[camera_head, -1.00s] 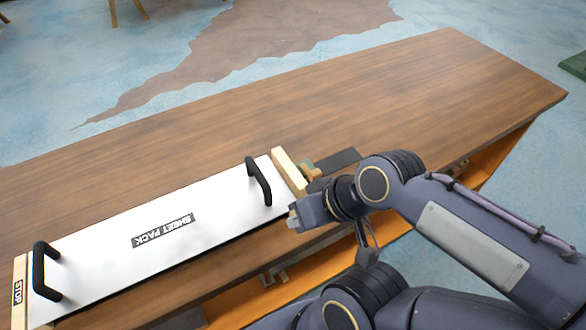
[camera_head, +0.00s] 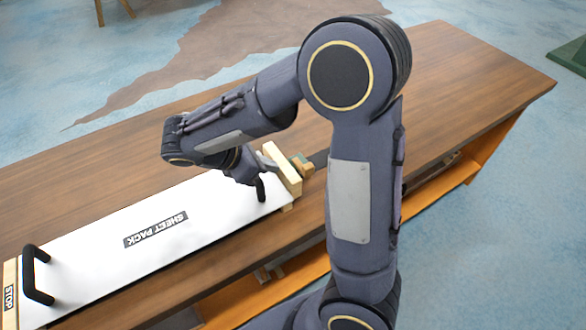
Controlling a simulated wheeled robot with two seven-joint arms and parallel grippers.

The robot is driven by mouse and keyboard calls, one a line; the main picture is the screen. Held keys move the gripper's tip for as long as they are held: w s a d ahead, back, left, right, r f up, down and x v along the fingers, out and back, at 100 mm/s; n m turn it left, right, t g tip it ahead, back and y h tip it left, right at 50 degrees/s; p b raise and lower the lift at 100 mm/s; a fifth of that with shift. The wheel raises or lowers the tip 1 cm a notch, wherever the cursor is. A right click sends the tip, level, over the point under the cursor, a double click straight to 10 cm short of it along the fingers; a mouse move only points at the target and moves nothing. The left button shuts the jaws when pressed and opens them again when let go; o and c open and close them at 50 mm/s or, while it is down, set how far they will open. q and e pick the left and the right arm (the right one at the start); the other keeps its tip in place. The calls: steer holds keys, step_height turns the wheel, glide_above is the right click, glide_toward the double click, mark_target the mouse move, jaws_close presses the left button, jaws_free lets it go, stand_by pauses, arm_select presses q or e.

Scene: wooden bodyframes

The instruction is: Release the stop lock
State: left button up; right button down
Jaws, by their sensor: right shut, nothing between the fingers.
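A white panel marked SHEET PACK (camera_head: 95,262) lies on the wooden bench, with a black handle (camera_head: 36,276) at its left end. A second black handle (camera_head: 261,189) at its right end is partly hidden by my right gripper. A pale wooden strip marked STOP (camera_head: 10,295) borders the left end. A pale wooden block (camera_head: 283,170) stands at the right end, with a small brown and green fitting (camera_head: 302,165) behind it. My right gripper (camera_head: 266,161) is shut and empty, close beside the block's left face; I cannot tell whether it touches. My left gripper is out of view.
The brown bench top (camera_head: 440,85) is clear at the far right. A dark flat strip (camera_head: 319,158) lies beyond the fitting, partly hidden by my right arm. An orange lower shelf (camera_head: 425,200) shows under the bench.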

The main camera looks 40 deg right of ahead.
mark_target(303, 171)
steer(key=shift+w+a+n+h, duration=0.15)
steer(key=shift+w+n+h, duration=0.15)
steer(key=shift+w, duration=0.15)
steer(key=x, duration=1)
